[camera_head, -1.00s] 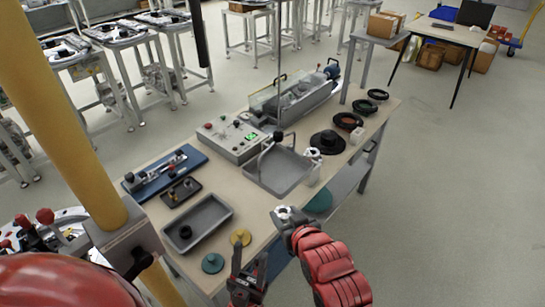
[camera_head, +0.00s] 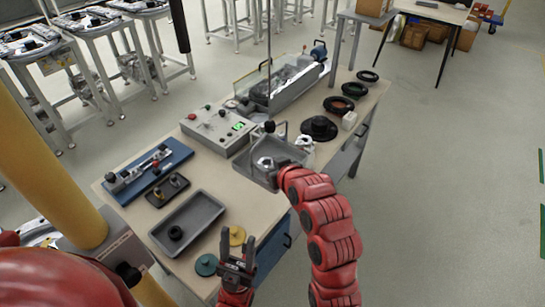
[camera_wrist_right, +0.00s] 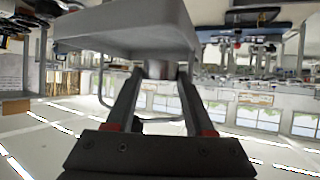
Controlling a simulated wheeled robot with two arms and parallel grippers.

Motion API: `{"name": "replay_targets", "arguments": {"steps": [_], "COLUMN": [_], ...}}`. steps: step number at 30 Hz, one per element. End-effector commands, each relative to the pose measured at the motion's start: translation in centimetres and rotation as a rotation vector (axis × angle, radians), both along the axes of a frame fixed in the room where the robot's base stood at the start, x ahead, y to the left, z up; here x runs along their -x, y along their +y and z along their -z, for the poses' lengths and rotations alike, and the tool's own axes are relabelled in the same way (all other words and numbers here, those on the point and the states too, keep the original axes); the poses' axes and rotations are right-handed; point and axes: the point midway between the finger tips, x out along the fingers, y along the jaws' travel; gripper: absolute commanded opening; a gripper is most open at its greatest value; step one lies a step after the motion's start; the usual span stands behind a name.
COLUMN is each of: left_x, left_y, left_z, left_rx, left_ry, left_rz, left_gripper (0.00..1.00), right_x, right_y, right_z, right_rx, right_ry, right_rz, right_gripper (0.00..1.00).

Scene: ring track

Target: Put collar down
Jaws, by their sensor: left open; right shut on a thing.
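The collar is a small silver metal ring (camera_head: 266,162). My right gripper (camera_head: 271,169) is shut on it at the near left part of the grey square pan (camera_head: 288,150). In the right wrist view the collar (camera_wrist_right: 160,69) shows between the two fingertips, close against the pan (camera_wrist_right: 120,40). I cannot tell whether it touches the pan; the wrist partly hides that spot.
A grey tray (camera_head: 205,213) holds a black ring. Black rings (camera_head: 355,90) lie toward the far right.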

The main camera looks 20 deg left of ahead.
Motion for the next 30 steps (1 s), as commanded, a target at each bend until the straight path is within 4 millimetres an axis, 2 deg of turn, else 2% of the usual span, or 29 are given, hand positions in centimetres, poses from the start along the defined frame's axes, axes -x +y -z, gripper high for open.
{"name": "replay_targets", "arguments": {"steps": [1, 4, 9, 15, 21, 30], "left_x": [0.0, 0.0, 0.0, 0.0, 0.0, 0.0], "left_y": [0.0, 0.0, 0.0, 0.0, 0.0, 0.0], "left_z": [-0.8, -1.4, -1.9, -2.3, -4.5, -4.1], "left_rx": [0.0, 0.0, 0.0, 0.0, 0.0, 0.0], "left_ry": [0.0, 0.0, 0.0, 0.0, 0.0, 0.0], "left_rz": [0.0, 0.0, 0.0, 0.0, 0.0, 0.0], "left_gripper": [0.5, 0.5, 0.5, 0.5, 0.5, 0.5], "right_x": [-1.1, -3.0, -4.8, -5.8, -5.5, -5.6], "right_y": [0.0, 0.3, 0.5, 0.6, 0.7, 0.7], "right_z": [-0.2, 0.0, 0.4, 0.4, 3.5, 4.2], "right_rx": [0.003, 0.003, 0.003, 0.0, 0.002, -0.001], "right_ry": [0.007, 0.004, 0.003, 0.0, 0.005, -0.001], "right_rz": [0.002, 0.002, 0.001, 0.002, 0.0, 0.0], "right_gripper": [0.0, 0.0, 0.0, 0.0, 0.0, 0.0]}}
